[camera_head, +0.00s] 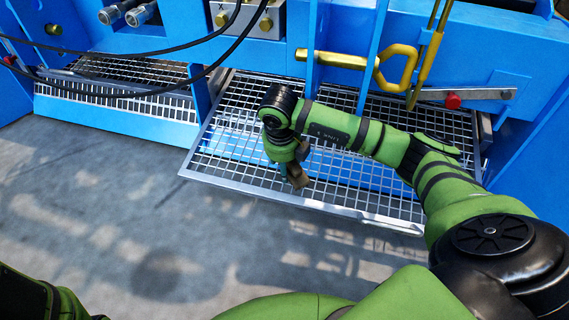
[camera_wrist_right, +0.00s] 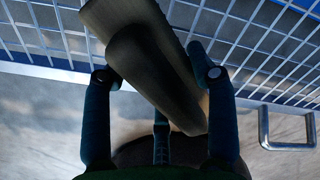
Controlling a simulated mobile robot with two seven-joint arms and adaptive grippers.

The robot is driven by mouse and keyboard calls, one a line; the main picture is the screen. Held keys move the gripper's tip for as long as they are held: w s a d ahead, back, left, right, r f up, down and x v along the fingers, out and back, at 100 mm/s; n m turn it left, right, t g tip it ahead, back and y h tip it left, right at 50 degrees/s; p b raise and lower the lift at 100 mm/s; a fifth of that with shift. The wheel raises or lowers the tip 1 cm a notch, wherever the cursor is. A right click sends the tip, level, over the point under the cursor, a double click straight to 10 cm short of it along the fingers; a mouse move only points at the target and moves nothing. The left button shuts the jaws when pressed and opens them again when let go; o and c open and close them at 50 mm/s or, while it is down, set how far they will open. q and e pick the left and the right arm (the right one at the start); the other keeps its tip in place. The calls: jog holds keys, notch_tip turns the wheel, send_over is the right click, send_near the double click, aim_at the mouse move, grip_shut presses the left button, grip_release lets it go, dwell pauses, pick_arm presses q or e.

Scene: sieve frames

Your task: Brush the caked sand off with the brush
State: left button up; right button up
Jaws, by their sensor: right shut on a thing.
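A metal sieve frame (camera_head: 335,211) with a square mesh sticks out from the blue machine in the head view. Its mesh and rim also cross the top of the right wrist view (camera_wrist_right: 40,70). My right gripper (camera_head: 293,172) is over the front part of the mesh, shut on the brush (camera_head: 298,178). In the right wrist view the brush (camera_wrist_right: 150,60) is a dark brownish block lying at a slant between the fingers (camera_wrist_right: 158,85). I cannot tell whether it touches the mesh. I cannot make out caked sand on the visible mesh. My left gripper is out of view.
A second mesh panel (camera_head: 120,75) is at the left. A yellow latch bar (camera_head: 345,61) and a red-tipped lever (camera_head: 453,101) are above the sieve. Black hoses hang at upper left. A metal handle (camera_wrist_right: 266,128) projects from the front rim. The concrete floor in front is clear.

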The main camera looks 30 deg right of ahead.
dwell(0.4)
jog(key=shift+b+x, duration=0.8)
jog(key=shift+x, duration=0.3)
jog(key=shift+d, duration=0.1)
